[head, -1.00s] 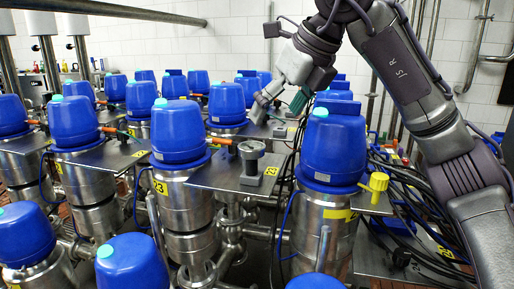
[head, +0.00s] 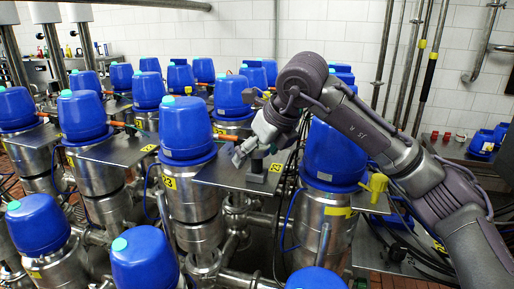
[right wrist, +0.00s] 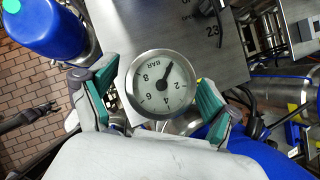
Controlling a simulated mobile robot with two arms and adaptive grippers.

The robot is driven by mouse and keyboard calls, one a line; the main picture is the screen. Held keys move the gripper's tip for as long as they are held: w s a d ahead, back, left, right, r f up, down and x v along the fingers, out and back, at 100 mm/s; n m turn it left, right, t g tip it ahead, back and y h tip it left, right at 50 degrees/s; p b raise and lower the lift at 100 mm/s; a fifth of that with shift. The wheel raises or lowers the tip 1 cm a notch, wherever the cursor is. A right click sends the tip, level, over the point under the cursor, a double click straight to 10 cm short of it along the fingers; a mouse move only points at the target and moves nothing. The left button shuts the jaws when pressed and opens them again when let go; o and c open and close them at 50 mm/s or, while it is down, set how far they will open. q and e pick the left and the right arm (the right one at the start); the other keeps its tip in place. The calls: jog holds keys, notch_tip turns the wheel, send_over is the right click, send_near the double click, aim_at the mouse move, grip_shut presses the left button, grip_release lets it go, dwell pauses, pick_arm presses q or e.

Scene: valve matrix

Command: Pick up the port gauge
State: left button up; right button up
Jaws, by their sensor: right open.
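The port gauge (right wrist: 162,84) is a round white dial with a metal rim, marked BAR, in the middle of the right wrist view. My right gripper (head: 243,153) is open, just above and at the gauge. In the right wrist view its green-padded fingers (right wrist: 153,100) lie on either side of the dial. Whether they touch it cannot be told. My left gripper is not in view.
Several blue-capped steel valves surround the plate. A close one (head: 184,130) stands left of the gauge and another (head: 335,150) to its right. A yellow knob (head: 376,186) sits beside the right valve. Dark cables run below my right arm.

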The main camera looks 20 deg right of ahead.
jog(key=c, duration=1.3)
jog(key=shift+o, duration=0.2)
jog(key=shift+r, duration=0.1)
